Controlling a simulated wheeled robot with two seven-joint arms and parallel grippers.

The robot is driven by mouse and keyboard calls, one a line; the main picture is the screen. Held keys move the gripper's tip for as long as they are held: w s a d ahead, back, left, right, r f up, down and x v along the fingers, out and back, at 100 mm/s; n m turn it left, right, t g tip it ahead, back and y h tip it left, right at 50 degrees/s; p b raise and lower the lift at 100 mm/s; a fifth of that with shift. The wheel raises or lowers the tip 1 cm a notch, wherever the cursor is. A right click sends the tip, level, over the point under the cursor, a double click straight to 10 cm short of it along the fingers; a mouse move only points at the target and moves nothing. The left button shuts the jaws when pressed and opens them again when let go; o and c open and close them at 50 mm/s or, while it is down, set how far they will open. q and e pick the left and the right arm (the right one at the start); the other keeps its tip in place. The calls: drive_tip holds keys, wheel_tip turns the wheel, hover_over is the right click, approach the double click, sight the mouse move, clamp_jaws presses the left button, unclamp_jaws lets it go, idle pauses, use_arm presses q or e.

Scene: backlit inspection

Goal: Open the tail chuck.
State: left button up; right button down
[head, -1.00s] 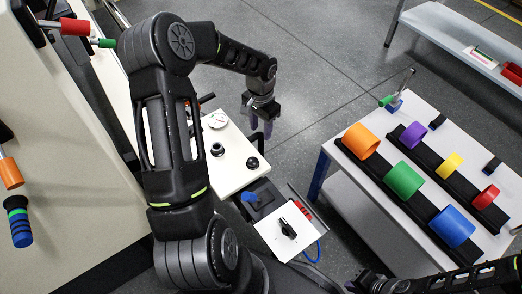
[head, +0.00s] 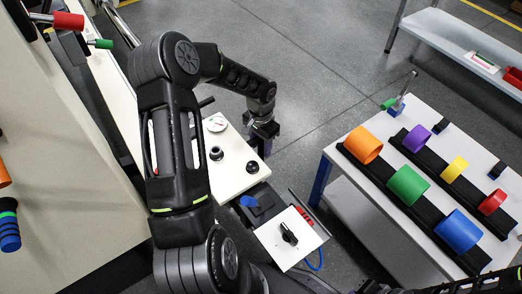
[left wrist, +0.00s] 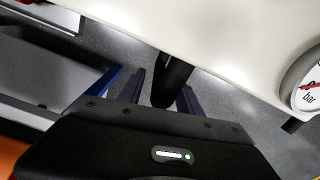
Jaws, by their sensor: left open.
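A pale control panel (head: 238,179) carries a round gauge (head: 215,124), a black button (head: 216,153) and a black ball knob (head: 252,167). My left gripper (head: 262,146) is open at the panel's far right edge. In the left wrist view a black handle (left wrist: 173,78) sticks out past the panel edge and stands between the two open fingers (left wrist: 160,92). I cannot tell whether either finger touches it. The gauge (left wrist: 310,85), marked bar, shows at the right there. I cannot make out the tail chuck itself. My right gripper is out of view.
A white table (head: 408,133) at the right holds coloured rings on black rails. A white box with a rotary switch (head: 289,233) stands below the panel. A large cream machine body (head: 60,190) fills the left. Open floor lies beyond the panel.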

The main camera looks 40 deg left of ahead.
use_arm(q)
drive_tip(key=shift+f, duration=0.9)
drive_tip(key=shift+c, duration=0.4)
clamp_jaws()
idle(0.4)
